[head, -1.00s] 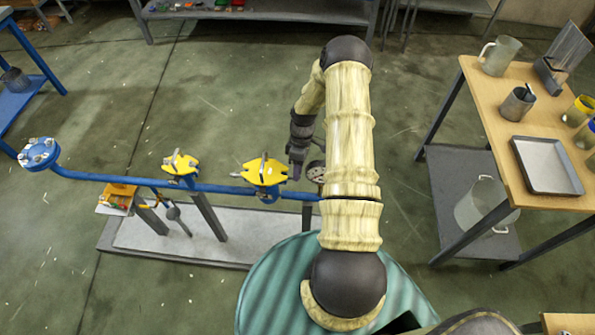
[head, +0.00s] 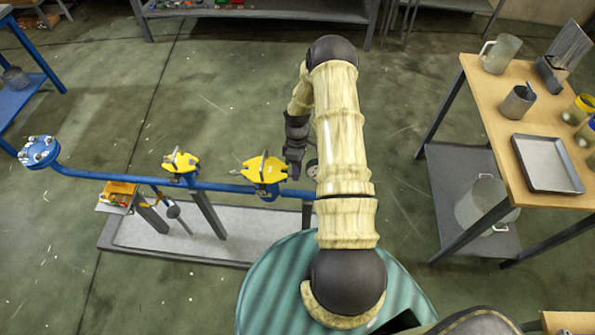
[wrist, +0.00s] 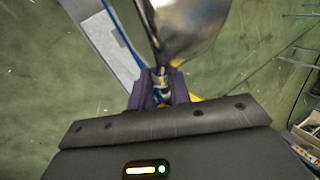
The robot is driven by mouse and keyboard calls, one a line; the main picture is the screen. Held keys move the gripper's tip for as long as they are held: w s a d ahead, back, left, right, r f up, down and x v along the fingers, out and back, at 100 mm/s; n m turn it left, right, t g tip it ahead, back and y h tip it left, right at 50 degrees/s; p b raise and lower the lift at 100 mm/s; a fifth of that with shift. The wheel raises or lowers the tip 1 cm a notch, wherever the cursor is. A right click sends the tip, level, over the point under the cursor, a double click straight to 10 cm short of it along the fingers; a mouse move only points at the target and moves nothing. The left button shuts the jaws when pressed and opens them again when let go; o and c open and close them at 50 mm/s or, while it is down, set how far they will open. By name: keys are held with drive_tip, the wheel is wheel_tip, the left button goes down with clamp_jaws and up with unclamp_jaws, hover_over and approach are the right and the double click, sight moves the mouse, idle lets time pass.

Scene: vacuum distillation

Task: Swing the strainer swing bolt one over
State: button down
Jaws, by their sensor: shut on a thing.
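The strainer has a yellow lobed cover (head: 258,163) on a blue body (head: 266,190) at the middle of the blue pipe in the head view. My gripper (head: 294,169) is at the right edge of this cover, pointing down. In the wrist view my gripper (wrist: 159,88) is shut on a small metal swing bolt (wrist: 159,96) between its dark fingers. A bit of yellow shows just behind the right finger. The bolt's lower end and pivot are hidden. A large shiny metal shape (wrist: 185,30) is close and blurred above the fingers.
A second yellow cover (head: 181,161) and a blue flange (head: 39,151) stand left along the blue pipe (head: 110,177). A small gauge (head: 312,168) is just right of my gripper, partly behind my arm. A wooden table (head: 490,120) stands at right. Floor behind the pipe is clear.

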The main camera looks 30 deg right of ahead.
drive_tip(key=shift+w+a+r+m+g+h+b, duration=0.15)
drive_tip(key=shift+w+a+r+g+h+b, duration=0.25)
drive_tip(key=shift+h, duration=0.3)
drive_tip(key=shift+w+a+r+m+g+h+b, duration=0.1)
drive_tip(key=shift+a+r+m+g+h+b, duration=0.1)
drive_tip(key=shift+g+h+b, duration=0.35)
drive_tip(key=c, duration=1.5)
unclamp_jaws()
drive_tip(key=shift+c, duration=0.2)
drive_tip(key=b+v, duration=0.2)
drive_tip(key=v, duration=1.5)
drive_tip(key=shift+a+r, duration=0.15)
drive_tip(key=shift+a, duration=0.1)
drive_tip(key=shift+w, duration=0.15)
